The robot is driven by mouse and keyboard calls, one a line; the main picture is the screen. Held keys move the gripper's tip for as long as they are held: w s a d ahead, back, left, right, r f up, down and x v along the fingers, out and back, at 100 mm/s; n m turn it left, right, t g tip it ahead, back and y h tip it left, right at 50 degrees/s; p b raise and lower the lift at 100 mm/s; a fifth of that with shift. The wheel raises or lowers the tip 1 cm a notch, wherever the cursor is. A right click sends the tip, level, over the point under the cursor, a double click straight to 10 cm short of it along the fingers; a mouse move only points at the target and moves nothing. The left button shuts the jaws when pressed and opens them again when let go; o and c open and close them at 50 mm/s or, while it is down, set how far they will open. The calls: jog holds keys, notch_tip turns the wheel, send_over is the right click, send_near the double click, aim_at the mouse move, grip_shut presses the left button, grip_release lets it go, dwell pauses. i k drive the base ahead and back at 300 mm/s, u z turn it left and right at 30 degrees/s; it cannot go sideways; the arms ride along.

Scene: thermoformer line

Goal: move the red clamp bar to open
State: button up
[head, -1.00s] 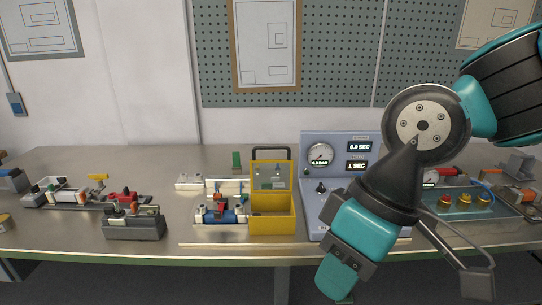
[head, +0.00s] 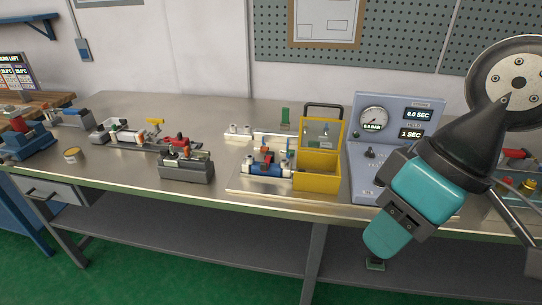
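I cannot tell for sure which part is the red clamp bar. A small red piece (head: 267,157) sits on the fixture with the blue cylinder (head: 266,170), left of the yellow box-like guard (head: 317,181). Another red part (head: 180,141) lies on the assembly further left, behind a dark grey block (head: 186,171). My gripper (head: 385,240) hangs at the right, in front of the bench's front edge and apart from both red parts. Its fingers are not clear, so I cannot tell if it is open or shut.
A blue-grey panel (head: 398,107) with a gauge and displays stands behind my arm. The steel bench (head: 130,106) has clear room at the back left. A small round tin (head: 71,156) is near the front left. A drawer (head: 52,190) hangs under the bench.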

aim_at(264, 165)
jog(key=u, duration=0.05)
jog(key=k, duration=0.65)
jog(key=u, duration=0.6)
jog(key=i, duration=1.35)
jog(key=z, duration=0.55)
